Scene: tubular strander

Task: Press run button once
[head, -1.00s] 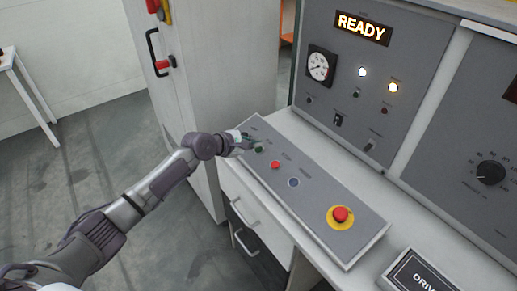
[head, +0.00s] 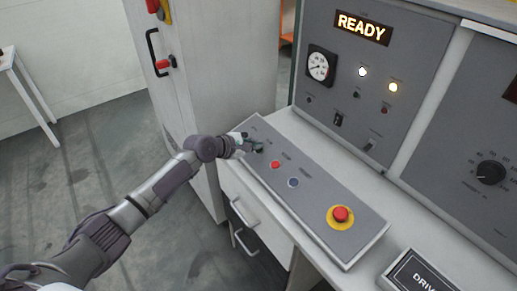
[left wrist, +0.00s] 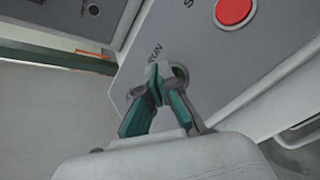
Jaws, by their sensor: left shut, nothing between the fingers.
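The run button (left wrist: 181,72) is at the far left end of the sloped control panel (head: 313,202). In the left wrist view it sits by the RUN label, mostly hidden behind my fingertips. My left gripper (head: 258,147) is shut and empty, with its fingertips at the button in the head view. In the left wrist view the shut fingertips (left wrist: 160,72) overlap the button's ring; I cannot tell whether they touch or press it. The display (head: 361,28) reads READY. My right gripper is not in view.
Along the panel to the right are a red button (head: 275,165), a dark blue-ringed button (head: 293,182) and a red emergency stop (head: 340,214) on a yellow disc. A tall cabinet (head: 205,80) stands behind my left gripper. The upright panel has a gauge (head: 319,66) and two lit lamps.

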